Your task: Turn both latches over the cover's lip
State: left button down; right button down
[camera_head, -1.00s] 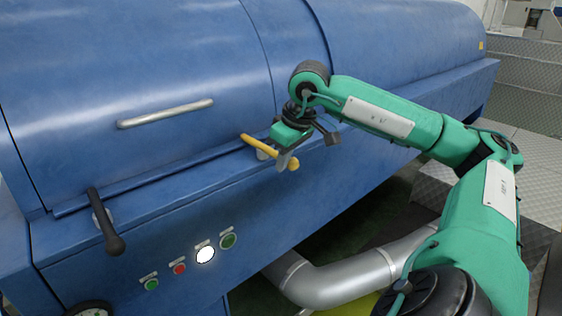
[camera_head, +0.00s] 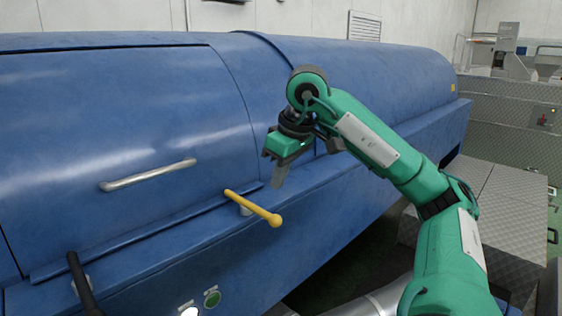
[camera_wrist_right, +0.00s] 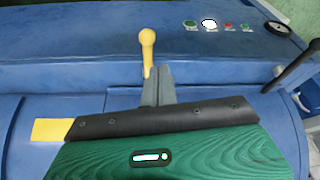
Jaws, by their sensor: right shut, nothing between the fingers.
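The yellow latch (camera_head: 254,207) sits on the blue ledge below the cover (camera_head: 120,130). Its round knob points down and right; its other end reaches the cover's lip (camera_head: 150,229), and I cannot tell whether it bears on it. The latch also shows in the right wrist view (camera_wrist_right: 147,55), partly behind the fingers. The black latch (camera_head: 80,282) is at lower left, its top near the lip and its lower end cut off. My right gripper (camera_head: 279,180) is shut and empty, above and beside the yellow latch, apart from it. My left gripper is out of view.
A metal handle (camera_head: 148,174) sticks out of the cover. A green button (camera_head: 212,298) and a lit white one (camera_head: 189,312) are on the front panel below the latches. Grey tread-plate steps (camera_head: 500,200) stand at the right.

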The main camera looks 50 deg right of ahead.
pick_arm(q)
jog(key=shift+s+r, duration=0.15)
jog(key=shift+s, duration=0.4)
pick_arm(e)
jog(key=shift+v, duration=1)
